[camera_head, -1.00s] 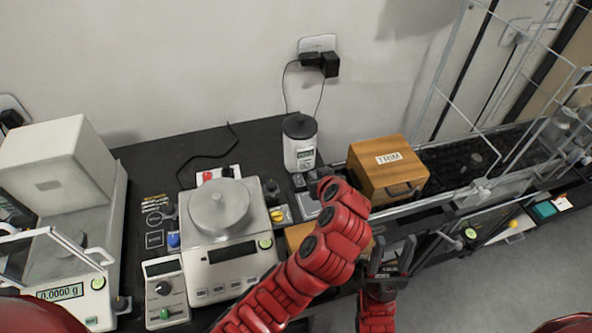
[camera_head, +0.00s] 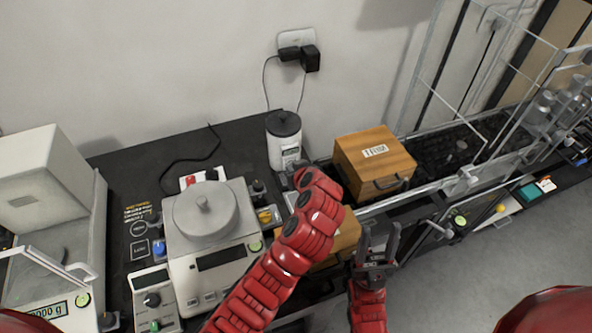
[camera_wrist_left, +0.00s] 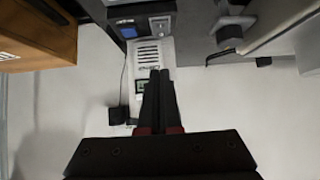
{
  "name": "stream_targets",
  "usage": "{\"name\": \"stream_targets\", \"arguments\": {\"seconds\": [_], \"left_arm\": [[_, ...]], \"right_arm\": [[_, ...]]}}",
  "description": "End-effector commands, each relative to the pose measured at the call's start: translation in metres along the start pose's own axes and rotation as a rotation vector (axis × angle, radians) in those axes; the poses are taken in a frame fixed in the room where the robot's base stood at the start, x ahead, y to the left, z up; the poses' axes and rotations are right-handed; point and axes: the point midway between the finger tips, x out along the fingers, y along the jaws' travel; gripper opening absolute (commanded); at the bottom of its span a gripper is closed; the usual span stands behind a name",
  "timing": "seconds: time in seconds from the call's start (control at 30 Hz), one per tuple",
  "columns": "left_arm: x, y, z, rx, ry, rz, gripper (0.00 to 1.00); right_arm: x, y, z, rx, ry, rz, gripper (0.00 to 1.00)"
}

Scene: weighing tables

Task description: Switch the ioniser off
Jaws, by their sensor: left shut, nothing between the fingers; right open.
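The ioniser appears to be the white cylinder with a dark top (camera_head: 281,149), standing near the wall at the back of the black table. A white vented body with a small green display (camera_wrist_left: 148,52) shows in the left wrist view, apparently the same unit. My left gripper (camera_wrist_left: 158,76) is shut and empty, its fingertips in front of that body; whether they touch it I cannot tell. In the head view my red left arm hides its fingers and part of the table by the ioniser. My right gripper (camera_head: 378,242) is open and empty, lower right of the ioniser.
A wooden box (camera_head: 357,168) stands right of the ioniser. A balance with a round pan (camera_head: 204,258) and a small control box (camera_head: 153,283) stand left of my left arm. Black plugs (camera_head: 302,56) sit in the wall socket, cables hanging.

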Motion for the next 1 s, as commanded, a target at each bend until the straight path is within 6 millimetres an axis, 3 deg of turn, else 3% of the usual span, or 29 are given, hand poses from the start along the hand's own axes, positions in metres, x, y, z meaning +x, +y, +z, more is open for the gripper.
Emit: {"name": "stream_targets", "arguments": {"seconds": [0.2, 0.4, 1.0], "left_arm": [[0.040, -0.001, -0.002, -0.001, -0.001, -0.002, 0.00], [0.061, 0.001, 0.020, 0.001, -0.001, 0.000, 0.00], [0.072, -0.001, 0.029, -0.004, -0.021, -0.002, 0.00]], "right_arm": [[0.007, 0.000, -0.001, 0.000, 0.000, 0.000, 0.50], [0.005, 0.000, -0.001, 0.000, 0.000, 0.000, 0.50], [0.001, 0.000, 0.000, 0.000, 0.000, 0.000, 0.50]]}}
